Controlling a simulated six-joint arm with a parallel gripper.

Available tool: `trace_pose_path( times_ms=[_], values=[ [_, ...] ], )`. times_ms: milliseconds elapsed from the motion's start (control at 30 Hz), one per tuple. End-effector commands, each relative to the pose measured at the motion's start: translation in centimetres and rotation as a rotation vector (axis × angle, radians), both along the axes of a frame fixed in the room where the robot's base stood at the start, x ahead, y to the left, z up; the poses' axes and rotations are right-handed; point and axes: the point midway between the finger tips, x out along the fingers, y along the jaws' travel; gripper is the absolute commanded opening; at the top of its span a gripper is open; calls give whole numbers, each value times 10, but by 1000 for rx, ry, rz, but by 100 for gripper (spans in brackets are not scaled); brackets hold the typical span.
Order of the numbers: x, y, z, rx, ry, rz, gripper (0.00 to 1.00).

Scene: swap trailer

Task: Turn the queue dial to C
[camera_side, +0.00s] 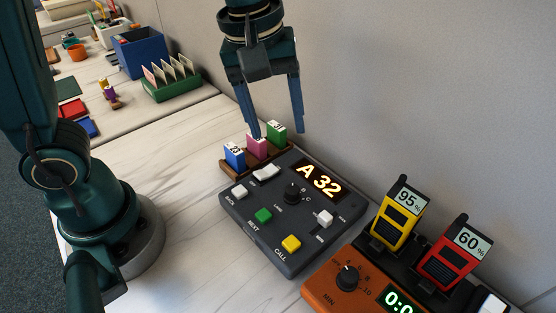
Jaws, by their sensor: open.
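The queue dial (293,193) is a black round knob on the dark grey queue console (240,213), below and left of its lit display (318,183), which reads "A 32". Small letters surround the knob; a C seems to show at its right, but the pointer's exact direction is too small to tell. My gripper (278,132) is open, pointing down, with its two blue fingers apart. It appears above the back of the console, near the coloured blocks, and away from the dial. Its height above them is hard to tell.
A wooden rack (227,168) with blue, pink and green blocks stands behind the console. The console also has green (263,215) and yellow (291,243) buttons. A grey wall is close behind.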

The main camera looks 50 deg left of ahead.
Motion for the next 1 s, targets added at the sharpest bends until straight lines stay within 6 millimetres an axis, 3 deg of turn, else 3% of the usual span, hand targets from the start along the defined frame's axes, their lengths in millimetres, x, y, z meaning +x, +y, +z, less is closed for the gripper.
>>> trace_pose_path(
  times_ms=[133, 300, 800, 1000],
  values=[
    [11, -20, -30, 15, 96, 4, 65],
    [10, -33, -55, 39, 165, -37, 65],
    [5, -36, -108, 48, 192, -54, 65],
    [5, -36, -114, 47, 190, -54, 65]
  ],
)
